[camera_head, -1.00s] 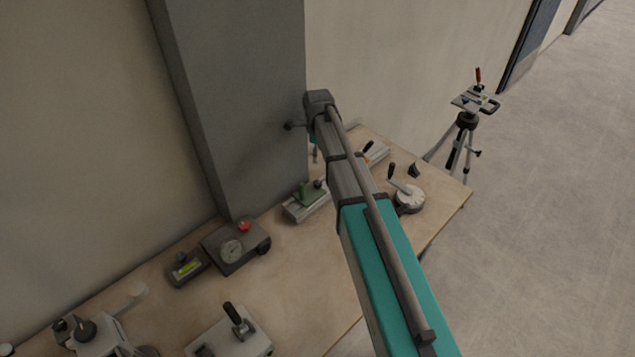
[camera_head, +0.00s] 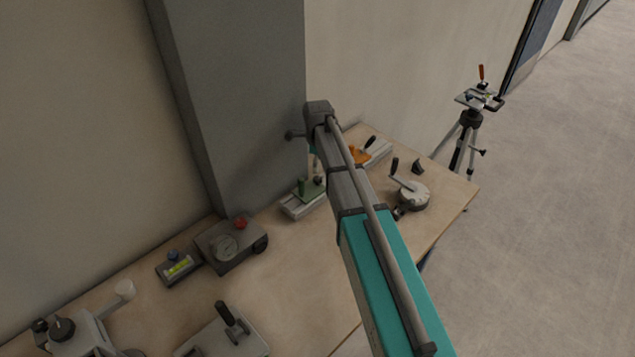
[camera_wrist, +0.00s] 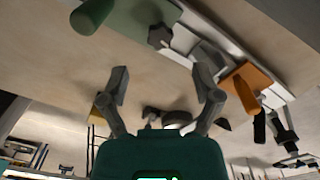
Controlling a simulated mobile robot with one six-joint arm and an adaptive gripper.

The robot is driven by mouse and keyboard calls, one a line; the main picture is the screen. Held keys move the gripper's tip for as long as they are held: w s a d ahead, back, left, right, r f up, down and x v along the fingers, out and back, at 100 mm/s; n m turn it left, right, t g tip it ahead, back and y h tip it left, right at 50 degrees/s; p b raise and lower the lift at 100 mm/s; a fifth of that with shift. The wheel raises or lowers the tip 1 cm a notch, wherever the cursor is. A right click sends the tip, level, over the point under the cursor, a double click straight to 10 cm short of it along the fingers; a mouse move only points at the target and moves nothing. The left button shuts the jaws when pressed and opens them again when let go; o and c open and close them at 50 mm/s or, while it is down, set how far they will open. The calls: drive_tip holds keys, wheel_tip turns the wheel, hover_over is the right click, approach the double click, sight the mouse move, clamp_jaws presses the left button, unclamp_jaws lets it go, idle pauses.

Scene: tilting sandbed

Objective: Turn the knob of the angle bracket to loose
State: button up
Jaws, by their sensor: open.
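A green piece (camera_head: 304,187) with a dark knob (camera_head: 318,180) sits on a pale rail at the foot of the grey column; it looks like the angle bracket, though I cannot be certain. In the wrist view the green piece (camera_wrist: 140,14) is at the top, with the dark lobed knob (camera_wrist: 160,36) beside it. My gripper (camera_wrist: 162,82) is open and empty, its fingers apart below the knob in that picture and not touching it. The knob's setting cannot be read. In the head view my arm hides most of the gripper.
A round crank device (camera_head: 412,195) stands right of my arm. A grey gauge box (camera_head: 222,252) is left. The column (camera_head: 245,100) stands close behind. Bare tabletop lies in front.

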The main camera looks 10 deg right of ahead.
sight(318, 178)
drive_tip(key=shift+f+b, duration=2.9)
drive_tip(key=shift+f, duration=0.35)
clamp_jaws()
